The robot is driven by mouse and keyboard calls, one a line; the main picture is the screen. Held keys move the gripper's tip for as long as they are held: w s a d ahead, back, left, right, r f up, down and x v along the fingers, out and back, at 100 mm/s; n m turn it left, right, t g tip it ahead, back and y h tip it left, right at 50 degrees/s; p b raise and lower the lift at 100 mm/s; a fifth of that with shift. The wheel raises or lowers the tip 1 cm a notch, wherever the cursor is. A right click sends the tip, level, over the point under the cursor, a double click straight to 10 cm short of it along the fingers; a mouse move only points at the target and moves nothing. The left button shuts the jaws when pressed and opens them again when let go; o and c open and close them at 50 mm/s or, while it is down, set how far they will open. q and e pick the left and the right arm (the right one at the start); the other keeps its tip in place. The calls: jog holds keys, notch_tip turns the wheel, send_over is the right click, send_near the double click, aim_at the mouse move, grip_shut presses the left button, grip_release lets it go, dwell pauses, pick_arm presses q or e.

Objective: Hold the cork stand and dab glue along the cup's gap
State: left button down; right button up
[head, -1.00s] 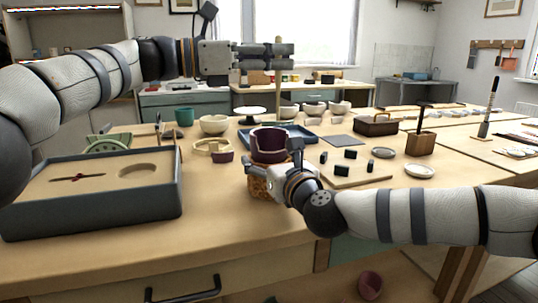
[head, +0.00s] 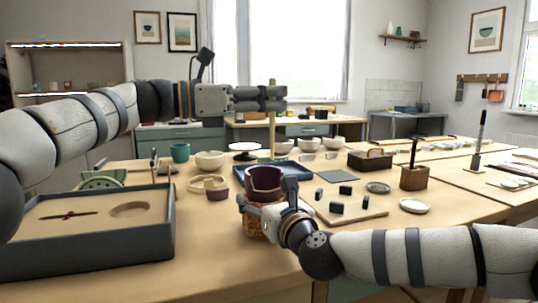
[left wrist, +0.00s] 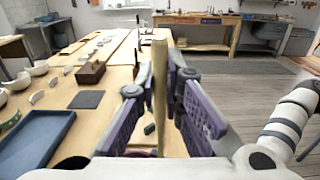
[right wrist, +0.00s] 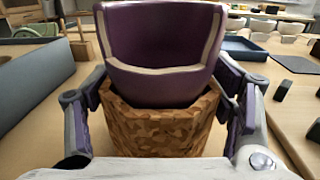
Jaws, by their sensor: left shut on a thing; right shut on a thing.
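The purple cup (head: 264,180) has a wide gap in its near wall, with pale edges in the right wrist view (right wrist: 165,71). It sits upright in the speckled brown cork stand (right wrist: 160,125), which shows partly behind my gripper in the head view (head: 252,222). My right gripper (head: 272,222) is shut on the stand, a finger at each side. My left gripper (head: 274,98) is above the cup, shut on a thin wooden stick (left wrist: 160,90). The stick (head: 272,132) hangs upright; its lower end shows just above the cup's rim. I cannot tell whether glue is on it.
A blue-grey tray (head: 90,258) stands at the left. A board with small black blocks (head: 362,210) and a white dish (head: 414,206) are to the right. A blue tray (head: 300,168) is behind the cup.

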dwell(0.4)
pick_arm(q)
jog(key=a+f+n+t+y, duration=0.3)
jog(key=f+n+t+y, duration=0.2)
jog(key=n+t+y, duration=0.4)
jog(key=shift+f+t, duration=0.4)
jog(key=shift+t, duration=0.3)
dwell(0.4)
jog(key=shift+s+d+f, duration=0.1)
jog(key=shift+s+d, duration=0.05)
jog(key=shift+d, duration=0.05)
